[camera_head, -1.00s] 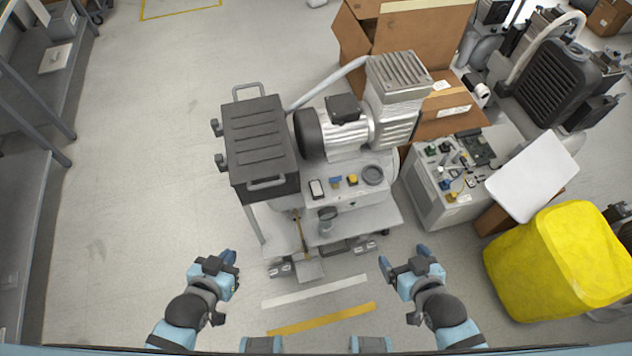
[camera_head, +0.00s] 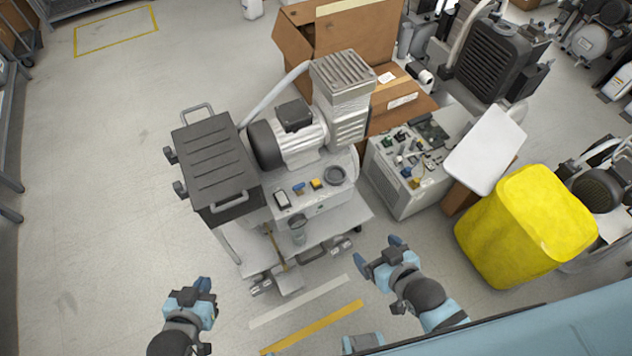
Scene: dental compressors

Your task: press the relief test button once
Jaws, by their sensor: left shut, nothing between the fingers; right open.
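The dental compressor unit stands ahead of me, with a silver motor (camera_head: 300,140) and a black ribbed box (camera_head: 212,165). Its light control panel (camera_head: 318,206) carries a black-and-white switch (camera_head: 282,199), a small blue part (camera_head: 298,188), a yellow button (camera_head: 317,184) and a round dark dial (camera_head: 336,175). No label is readable, so I cannot tell which is the relief test button. My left gripper (camera_head: 203,288) is shut and empty, in front of the unit at lower left. My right gripper (camera_head: 380,254) is open and empty, in front and to the right. Neither touches the unit.
A grey box with coloured connectors (camera_head: 400,190) stands right of the unit, with a white panel (camera_head: 485,150) and a yellow bin (camera_head: 525,225) beyond. Cardboard boxes (camera_head: 340,50) stand behind. The floor at left is clear. White and yellow floor stripes lie in front.

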